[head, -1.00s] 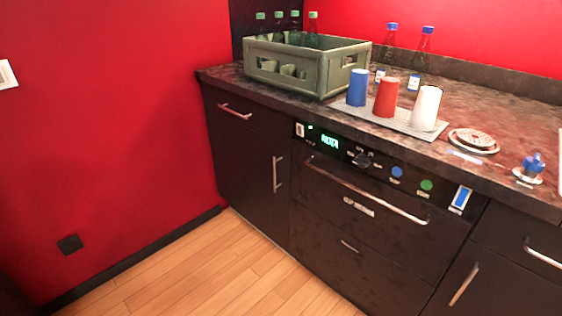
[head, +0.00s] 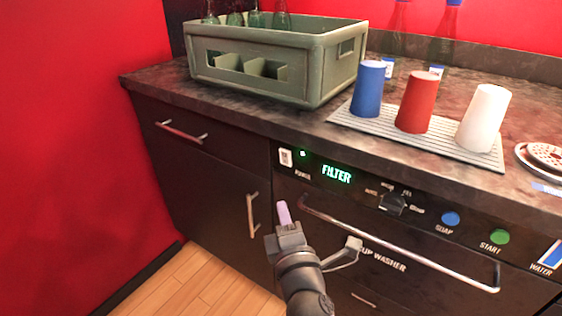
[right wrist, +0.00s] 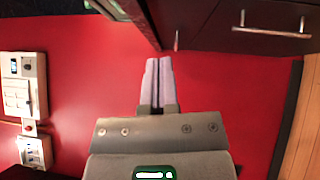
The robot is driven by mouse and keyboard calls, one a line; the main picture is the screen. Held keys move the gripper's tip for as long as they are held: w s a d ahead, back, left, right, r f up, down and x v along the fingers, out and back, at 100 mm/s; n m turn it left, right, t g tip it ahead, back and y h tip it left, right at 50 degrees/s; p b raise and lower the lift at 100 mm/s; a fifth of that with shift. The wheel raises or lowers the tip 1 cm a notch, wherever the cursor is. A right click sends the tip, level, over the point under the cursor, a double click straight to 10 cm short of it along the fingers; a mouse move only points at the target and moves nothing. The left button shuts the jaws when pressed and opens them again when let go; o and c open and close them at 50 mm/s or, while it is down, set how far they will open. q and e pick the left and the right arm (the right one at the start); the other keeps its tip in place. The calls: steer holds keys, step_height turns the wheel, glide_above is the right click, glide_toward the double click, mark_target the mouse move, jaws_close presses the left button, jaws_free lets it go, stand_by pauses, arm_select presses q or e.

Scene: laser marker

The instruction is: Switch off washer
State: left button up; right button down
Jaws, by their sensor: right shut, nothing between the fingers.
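The cup washer (head: 400,248) is built into the dark counter front. A small green light shows beside the switch. My right gripper (head: 284,213) is shut and empty, below the power switch and apart from it in the picture. In the right wrist view its two pale fingers (right wrist: 158,82) are together. My left gripper is not in view.
A green crate (head: 330,60) with bottles stands on the counter. Blue (head: 368,88), red (head: 417,103) and white (head: 483,118) cups stand upside down on a ribbed mat (head: 375,128). The washer's handle bar (head: 400,252) sticks out to the right of my gripper.

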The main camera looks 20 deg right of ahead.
steer(key=b, duration=0.3)
glide_toward(281, 153)
steer(key=w+a, duration=0.2)
steer(key=w, duration=0.2)
steer(key=shift+w+d+r, duration=0.2)
steer(key=shift+w+d, duration=0.85)
steer(key=shift+d, duration=0.05)
steer(key=shift+w+d+r, duration=0.1)
steer(key=shift+w+d, duration=0.1)
steer(key=shift+d, duration=0.05)
